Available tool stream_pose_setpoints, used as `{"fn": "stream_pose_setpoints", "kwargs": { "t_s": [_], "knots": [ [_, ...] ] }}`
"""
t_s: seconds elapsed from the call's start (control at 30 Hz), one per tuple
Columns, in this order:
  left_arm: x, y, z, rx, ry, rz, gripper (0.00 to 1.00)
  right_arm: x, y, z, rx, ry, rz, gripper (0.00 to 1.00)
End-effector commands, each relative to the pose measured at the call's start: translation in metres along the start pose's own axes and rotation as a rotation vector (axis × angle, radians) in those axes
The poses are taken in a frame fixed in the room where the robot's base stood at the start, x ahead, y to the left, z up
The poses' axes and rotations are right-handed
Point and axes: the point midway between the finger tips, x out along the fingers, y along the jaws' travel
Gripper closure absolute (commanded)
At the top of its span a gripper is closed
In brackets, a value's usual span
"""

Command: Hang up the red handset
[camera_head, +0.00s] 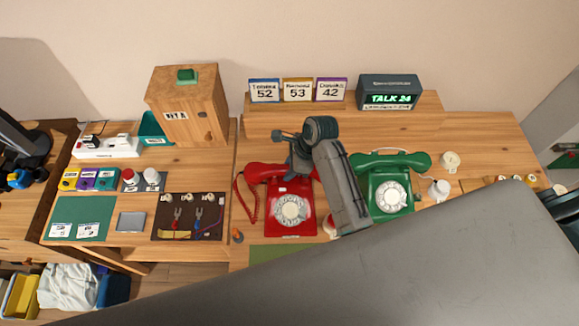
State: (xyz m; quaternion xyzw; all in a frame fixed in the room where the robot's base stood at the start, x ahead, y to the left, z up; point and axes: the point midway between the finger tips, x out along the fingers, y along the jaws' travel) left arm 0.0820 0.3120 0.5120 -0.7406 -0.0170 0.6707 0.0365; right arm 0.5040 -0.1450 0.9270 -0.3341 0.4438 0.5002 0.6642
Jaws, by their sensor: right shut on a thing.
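The red dial phone (291,210) sits on the wooden desk in the middle of the view. The red handset (259,171) lies crosswise at the back of the phone, over its cradle. My right gripper (299,168) is above the phone's back and shut on the middle of the handset. The gripper and its wrist hide part of the handset and the cradle, so I cannot tell whether the handset touches the cradle. The red cord (246,200) hangs in a loop left of the phone.
A green dial phone (390,186) with its handset on stands right of my right forearm. A wooden cabinet (187,105) stands back left. Number cards (297,90) and a lit sign (389,93) stand behind. A dark tool mat (187,217) lies left.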

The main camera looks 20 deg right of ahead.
Motion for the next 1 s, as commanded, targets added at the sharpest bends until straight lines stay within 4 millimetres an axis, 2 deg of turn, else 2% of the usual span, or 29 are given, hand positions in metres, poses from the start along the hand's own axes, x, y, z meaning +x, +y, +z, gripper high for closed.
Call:
{"fn": "stream_pose_setpoints", "kwargs": {
  "t_s": [0.7, 0.9, 0.93, 1.0],
  "knots": [
    [0.003, 0.001, 0.000, 0.000, 0.001, 0.001, 0.64, 0.017, 0.000, -0.007, 0.000, 0.000, 0.000, 1.00],
    [0.003, 0.001, 0.000, 0.000, 0.001, 0.001, 0.64, 0.016, 0.000, -0.007, 0.000, 0.000, 0.000, 1.00],
    [0.003, 0.001, 0.000, 0.000, 0.001, 0.001, 0.64, 0.016, 0.000, -0.007, 0.000, 0.000, 0.000, 0.65],
    [0.003, 0.001, 0.000, 0.000, 0.001, 0.001, 0.64, 0.016, 0.000, -0.007, 0.000, 0.000, 0.000, 0.52]
  ]
}}
